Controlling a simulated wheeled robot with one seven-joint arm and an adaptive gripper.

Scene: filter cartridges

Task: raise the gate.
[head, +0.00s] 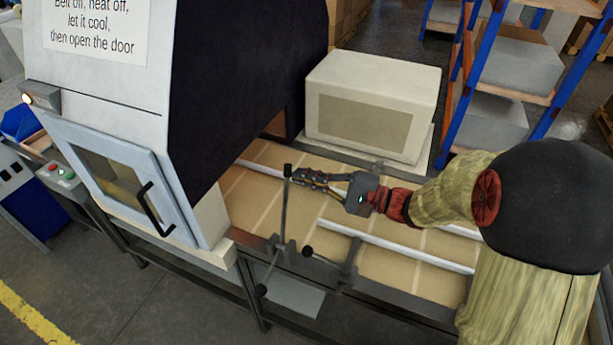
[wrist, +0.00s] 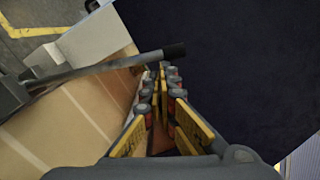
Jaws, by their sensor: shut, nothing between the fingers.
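A spoked handwheel (head: 283,222) with dark knobs stands at the front edge of the roller bed beside the machine. One spoke points up, its knob (head: 287,170) at the top; others point down-left and right. My gripper (head: 297,176) is shut and empty, its fingertips close beside the upper knob. In the wrist view the spoke (wrist: 100,69) crosses just beyond my fingertips (wrist: 163,72), its black knob (wrist: 174,50) near them. I cannot tell whether they touch. I cannot clearly pick out the gate; the machine's side (head: 235,75) is dark, with a shadowed opening below.
The machine's front has a windowed door (head: 120,180) with a black handle and a sign above. A beige box-shaped unit (head: 372,105) stands at the bed's far side. The bed (head: 390,265) has pale rails and looks clear. A blue-framed shelf (head: 470,70) stands behind.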

